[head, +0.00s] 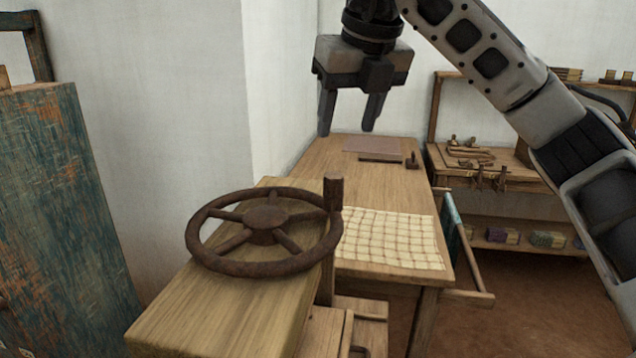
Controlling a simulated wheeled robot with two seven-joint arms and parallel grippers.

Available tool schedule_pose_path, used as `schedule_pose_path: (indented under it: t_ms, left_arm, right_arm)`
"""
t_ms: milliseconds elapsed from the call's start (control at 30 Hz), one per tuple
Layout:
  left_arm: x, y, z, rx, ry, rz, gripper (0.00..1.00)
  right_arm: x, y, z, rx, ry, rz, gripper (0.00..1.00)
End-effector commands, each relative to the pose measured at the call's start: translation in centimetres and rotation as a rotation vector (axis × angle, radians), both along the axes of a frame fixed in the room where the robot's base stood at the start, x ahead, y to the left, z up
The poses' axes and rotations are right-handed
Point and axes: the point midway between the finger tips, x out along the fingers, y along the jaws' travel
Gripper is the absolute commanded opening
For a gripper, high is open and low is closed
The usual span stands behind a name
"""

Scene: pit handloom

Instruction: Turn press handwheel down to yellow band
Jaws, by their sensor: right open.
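The press handwheel (263,224) is a rusty brown spoked wheel lying flat on top of the wooden press beam (215,310). An upright knob (333,194) stands on its rim at the right. I cannot make out a yellow band in this view. My right gripper (347,130) hangs fingers down, open and empty, above and beyond the wheel, apart from it. My left gripper is not in view.
A wooden table (350,188) behind the press carries a checked cloth (392,238), a flat board (373,146) and a small dark tool (412,160). A worn green cabinet (60,200) stands left. Shelves with small items (480,160) stand at the back right.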

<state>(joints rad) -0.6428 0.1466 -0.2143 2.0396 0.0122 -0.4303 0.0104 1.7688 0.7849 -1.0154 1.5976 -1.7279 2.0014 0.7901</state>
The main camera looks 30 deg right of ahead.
Motion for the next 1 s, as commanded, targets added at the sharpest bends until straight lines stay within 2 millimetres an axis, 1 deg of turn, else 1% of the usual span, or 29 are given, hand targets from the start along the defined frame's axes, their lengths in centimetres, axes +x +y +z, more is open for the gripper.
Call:
schedule_pose_path:
  t_ms: [167,333,500,633,800,1000]
  left_arm:
    - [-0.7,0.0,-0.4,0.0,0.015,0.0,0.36]
    - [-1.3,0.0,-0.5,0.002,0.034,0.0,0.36]
    - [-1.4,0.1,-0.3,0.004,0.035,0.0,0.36]
    - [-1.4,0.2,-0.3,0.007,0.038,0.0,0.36]
    - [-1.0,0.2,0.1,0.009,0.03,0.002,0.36]
    - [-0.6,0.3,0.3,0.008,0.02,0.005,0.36]
  right_arm:
    - [0.9,-0.1,-2.6,-0.002,0.007,0.0,0.52]
    - [2.3,-0.2,-5.9,-0.001,0.007,-0.001,0.52]
    - [3.7,-0.3,-9.3,-0.001,0.007,0.001,0.52]
    - [4.6,-0.3,-11.6,0.0,0.007,-0.001,0.52]
    - [5.5,-0.3,-13.5,0.0,0.004,0.0,0.52]
    - [5.9,-0.3,-14.4,0.0,0.002,0.0,0.52]
